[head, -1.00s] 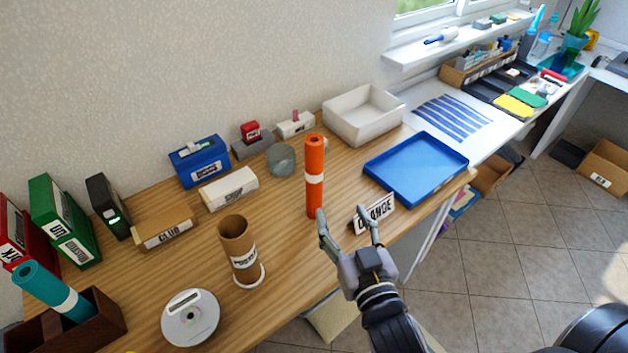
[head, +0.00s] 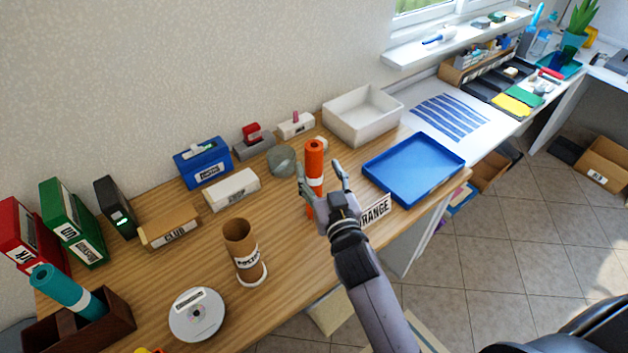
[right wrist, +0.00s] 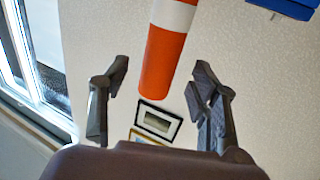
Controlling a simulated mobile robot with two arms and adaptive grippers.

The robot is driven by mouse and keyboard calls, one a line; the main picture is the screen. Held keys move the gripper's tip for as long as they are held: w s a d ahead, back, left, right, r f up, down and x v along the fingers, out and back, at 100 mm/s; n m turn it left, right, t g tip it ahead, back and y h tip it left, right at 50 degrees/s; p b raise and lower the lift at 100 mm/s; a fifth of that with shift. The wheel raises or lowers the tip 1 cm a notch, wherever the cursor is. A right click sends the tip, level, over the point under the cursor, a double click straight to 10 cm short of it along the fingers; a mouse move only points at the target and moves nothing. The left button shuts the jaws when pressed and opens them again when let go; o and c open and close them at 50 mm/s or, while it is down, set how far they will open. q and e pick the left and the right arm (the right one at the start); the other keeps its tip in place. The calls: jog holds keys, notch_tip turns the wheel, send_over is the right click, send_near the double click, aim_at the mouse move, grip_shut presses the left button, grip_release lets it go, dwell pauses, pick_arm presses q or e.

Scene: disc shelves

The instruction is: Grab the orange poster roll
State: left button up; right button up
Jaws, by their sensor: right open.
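The orange poster roll (head: 314,158) stands upright on the wooden desk, with a white band around its middle. My right gripper (head: 322,179) is open at the roll, its fingers spread to either side in the head view and partly hiding the roll's lower part. In the right wrist view the roll (right wrist: 163,62) shows between the two open fingers (right wrist: 160,85), with no finger seen touching it. A sign reading "ORANGE" (head: 376,209) stands at the desk's front edge, its left part hidden by my gripper. My left gripper is not in view.
A blue tray (head: 375,174) lies right of the roll, and a white bin (head: 330,122) stands behind. A brown poster tube (head: 240,240) stands further left. A disc (head: 185,318) lies at the front.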

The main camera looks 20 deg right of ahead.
aim_at(316, 165)
jog(key=w, duration=0.1)
jog(key=w+p, duration=0.1)
jog(key=w, duration=0.2)
jog(key=shift+r, duration=0.25)
jog(key=shift+w+f, duration=0.1)
jog(key=shift+w, duration=0.35)
jog(key=shift+s, duration=0.1)
jog(key=shift+c, duration=0.6)
jog(key=c, duration=1.2)
